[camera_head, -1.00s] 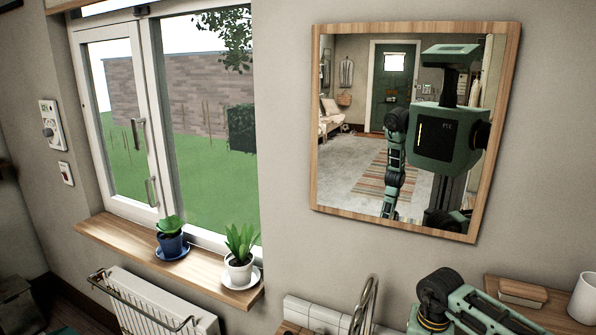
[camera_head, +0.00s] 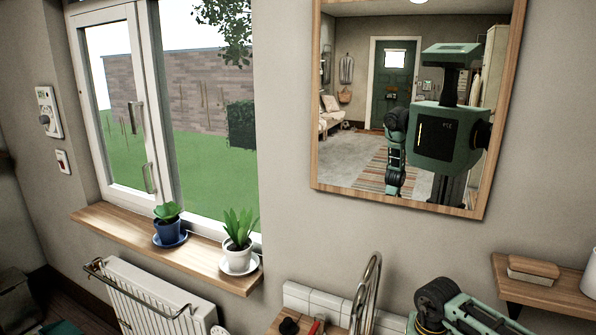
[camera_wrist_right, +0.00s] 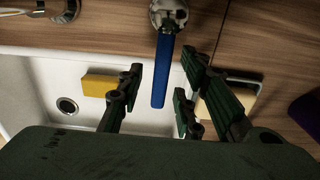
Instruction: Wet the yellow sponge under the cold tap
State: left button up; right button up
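In the right wrist view, a yellow sponge (camera_wrist_right: 98,86) lies at the left of the white sink (camera_wrist_right: 45,75), partly hidden behind a finger. A blue lever (camera_wrist_right: 162,70) on a chrome mount (camera_wrist_right: 168,14) hangs over the sink. My right gripper (camera_wrist_right: 163,66) is open, its fingers spread on either side of the blue lever in the picture; I cannot tell whether they touch it. A chrome tap spout (camera_head: 366,295) arches up at the bottom of the head view, beside my right arm. My left gripper is out of view.
The wooden counter (camera_wrist_right: 110,35) runs behind the sink, which has a round drain (camera_wrist_right: 67,105). A pale block (camera_wrist_right: 213,108) is partly behind the right finger. A wall shelf (camera_head: 545,294) holds a brush-like block (camera_head: 533,268). Potted plants stand on the windowsill (camera_head: 200,262).

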jog(key=shift+s+d+f+n+b, duration=0.15)
jog(key=shift+d+n+b, duration=0.3)
jog(key=shift+n, duration=0.35)
jog(key=shift+s+d+n, duration=0.1)
jog(key=shift+d+n, duration=0.25)
jog(key=shift+n, duration=0.25)
jog(key=shift+d+n+b, duration=0.15)
jog(key=shift+n+b, duration=0.15)
jog(key=shift+n, duration=0.1)
